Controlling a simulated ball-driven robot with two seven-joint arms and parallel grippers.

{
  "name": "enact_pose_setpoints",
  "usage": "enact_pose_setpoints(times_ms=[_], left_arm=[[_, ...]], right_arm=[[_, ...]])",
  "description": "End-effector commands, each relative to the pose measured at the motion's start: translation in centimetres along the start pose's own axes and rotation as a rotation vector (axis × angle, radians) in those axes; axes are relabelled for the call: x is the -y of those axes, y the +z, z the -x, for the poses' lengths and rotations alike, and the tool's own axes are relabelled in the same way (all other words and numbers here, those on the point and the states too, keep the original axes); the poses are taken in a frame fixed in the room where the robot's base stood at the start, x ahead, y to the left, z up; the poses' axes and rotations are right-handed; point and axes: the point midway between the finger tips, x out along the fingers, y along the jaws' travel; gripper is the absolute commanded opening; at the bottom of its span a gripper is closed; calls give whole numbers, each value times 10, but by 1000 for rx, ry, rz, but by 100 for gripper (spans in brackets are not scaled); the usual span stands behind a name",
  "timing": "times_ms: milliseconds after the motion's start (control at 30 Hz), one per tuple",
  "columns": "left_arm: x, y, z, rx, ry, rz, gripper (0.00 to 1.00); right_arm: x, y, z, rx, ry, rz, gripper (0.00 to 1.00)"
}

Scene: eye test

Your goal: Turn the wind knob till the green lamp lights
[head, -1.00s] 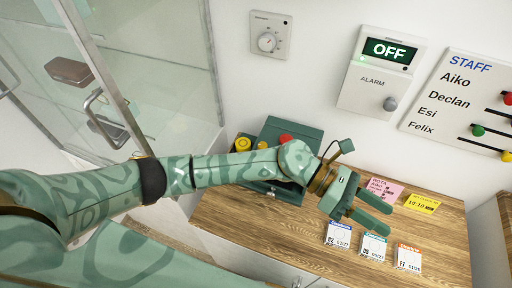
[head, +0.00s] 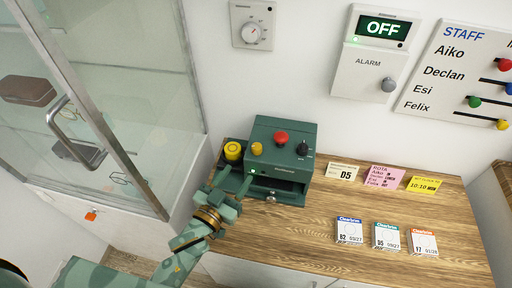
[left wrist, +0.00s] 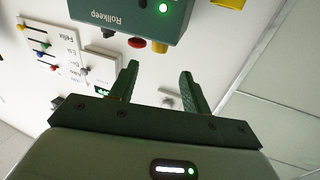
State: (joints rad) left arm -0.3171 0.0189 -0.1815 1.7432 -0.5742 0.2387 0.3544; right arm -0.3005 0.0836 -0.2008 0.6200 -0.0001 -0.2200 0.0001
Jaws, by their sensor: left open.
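A dark green box (head: 285,133) stands on the wooden counter. Its top carries a red button (head: 281,138), a small yellow knob (head: 257,149) and a black knob (head: 303,149). A larger round yellow piece (head: 233,151) sits at its left side. I cannot read which one is the wind knob. A small green lamp (head: 252,171) glows on the front; it also shows lit in the left wrist view (left wrist: 162,7), where the box appears upside down. My left gripper (head: 234,177) is open and empty, at the box's front left corner, below the yellow piece. My right gripper is out of view.
A glass cabinet with a metal handle (head: 72,122) stands at left. Cards and small labelled packets (head: 386,237) lie on the counter's right (head: 300,238). The wall holds a dial (head: 251,33), an alarm panel reading OFF (head: 382,28) and a staff board (head: 455,75).

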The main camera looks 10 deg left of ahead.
Motion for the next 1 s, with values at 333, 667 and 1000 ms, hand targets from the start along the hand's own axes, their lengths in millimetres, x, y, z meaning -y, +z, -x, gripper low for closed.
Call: enact_pose_setpoints(times_ms=[333, 667, 1000], left_arm=[[-1, 1, -87, -2, 2, -4, 48], [-1, 0, -118, -1, 2, -3, 48], [-1, -1, -118, -2, 3, -4, 20]], right_arm=[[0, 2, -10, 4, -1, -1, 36], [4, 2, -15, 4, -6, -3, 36], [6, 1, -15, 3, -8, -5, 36]])
